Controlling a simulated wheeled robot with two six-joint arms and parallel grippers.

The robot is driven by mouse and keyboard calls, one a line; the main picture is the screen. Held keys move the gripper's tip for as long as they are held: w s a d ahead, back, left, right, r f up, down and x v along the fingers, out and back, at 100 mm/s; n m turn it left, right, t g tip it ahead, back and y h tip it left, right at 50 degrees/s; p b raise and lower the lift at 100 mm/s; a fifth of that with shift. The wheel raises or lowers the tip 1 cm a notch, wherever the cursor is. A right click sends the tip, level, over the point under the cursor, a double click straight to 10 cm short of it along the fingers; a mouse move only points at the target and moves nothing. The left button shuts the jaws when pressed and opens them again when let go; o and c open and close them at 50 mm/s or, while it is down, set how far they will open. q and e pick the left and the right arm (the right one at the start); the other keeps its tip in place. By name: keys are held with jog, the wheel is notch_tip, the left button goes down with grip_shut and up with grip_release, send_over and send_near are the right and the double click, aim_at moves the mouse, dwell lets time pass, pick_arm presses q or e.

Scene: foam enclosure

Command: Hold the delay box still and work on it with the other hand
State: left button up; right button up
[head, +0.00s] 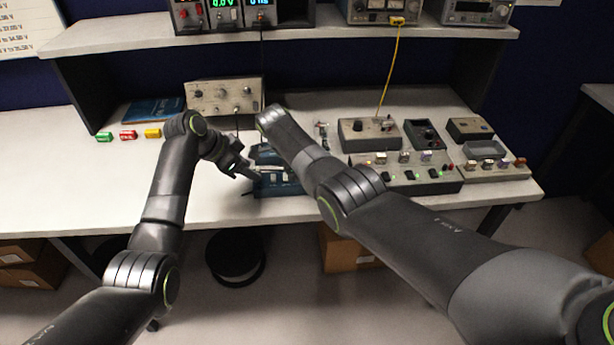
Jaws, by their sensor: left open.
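A low blue box-like device (277,187) sits near the bench's front edge, with pale parts on its top; I cannot tell for certain whether it is the delay box. My left gripper (247,175) is at its left side, pointing right, open, with its fingertips close to the device's left end. I cannot tell whether they touch it. My right arm reaches in over the device's right side and hides part of it. My right gripper does not show.
A beige knobbed unit (224,97) stands behind. Green (104,137), red (128,135) and yellow (153,133) small blocks lie at left. Several grey boxes, including one with a dial (369,134) and a switch panel (408,175), crowd the right. The bench's left front is clear.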

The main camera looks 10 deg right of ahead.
pick_arm(q)
jog(key=v, duration=1.3)
jog(key=shift+r, duration=0.15)
jog(key=shift+a, duration=0.1)
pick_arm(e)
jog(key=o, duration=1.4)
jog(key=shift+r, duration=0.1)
